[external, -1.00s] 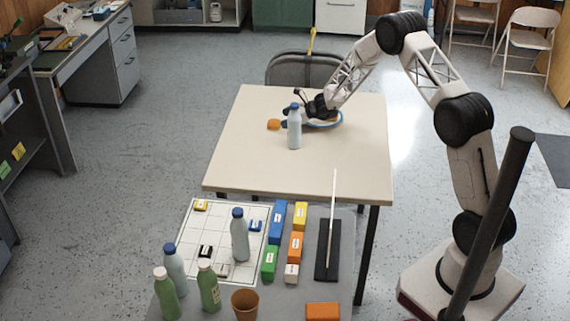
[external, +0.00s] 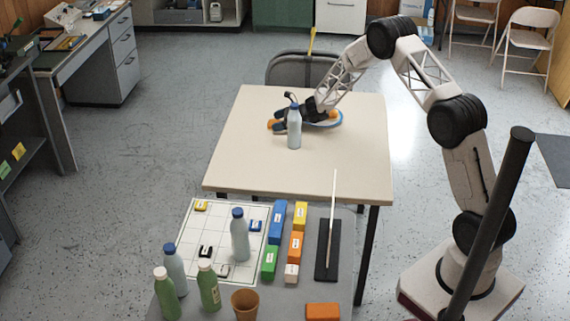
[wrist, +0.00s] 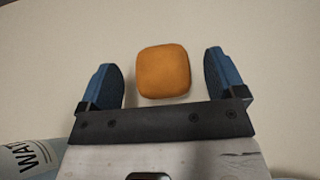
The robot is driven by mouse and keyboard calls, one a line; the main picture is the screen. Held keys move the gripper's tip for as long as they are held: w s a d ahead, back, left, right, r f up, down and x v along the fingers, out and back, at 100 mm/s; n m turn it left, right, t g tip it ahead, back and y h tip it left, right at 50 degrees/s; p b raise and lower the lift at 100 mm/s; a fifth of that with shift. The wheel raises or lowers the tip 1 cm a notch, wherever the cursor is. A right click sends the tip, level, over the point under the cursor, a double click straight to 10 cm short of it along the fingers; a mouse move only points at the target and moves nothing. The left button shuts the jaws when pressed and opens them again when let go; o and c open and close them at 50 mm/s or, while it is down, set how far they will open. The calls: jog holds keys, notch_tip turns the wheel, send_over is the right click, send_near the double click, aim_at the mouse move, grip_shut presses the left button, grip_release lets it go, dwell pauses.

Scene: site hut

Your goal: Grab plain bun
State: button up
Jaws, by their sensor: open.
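A plain bun (wrist: 163,72), rounded-square and orange-brown, lies on the cream table (external: 240,165). In the wrist view it sits between the two blue fingers of my open gripper (wrist: 160,68), with a gap on each side. In the external view the bun (external: 270,125) is partly covered by my gripper (external: 279,121), which is low over the table behind a bottle. Another orange-brown item (external: 333,115) lies on a blue-rimmed plate (external: 342,119), partly hidden by my wrist.
A pale bottle with a blue cap (external: 294,130) stands upright close to my gripper; a labelled bottle (wrist: 25,158) shows at the wrist view's lower left. The front of the table is clear. A nearer grey table (external: 340,215) holds bottles, coloured blocks and a cup (external: 245,304).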

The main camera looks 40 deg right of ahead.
jog(key=shift+x, duration=1.25)
jog(key=c, duration=1)
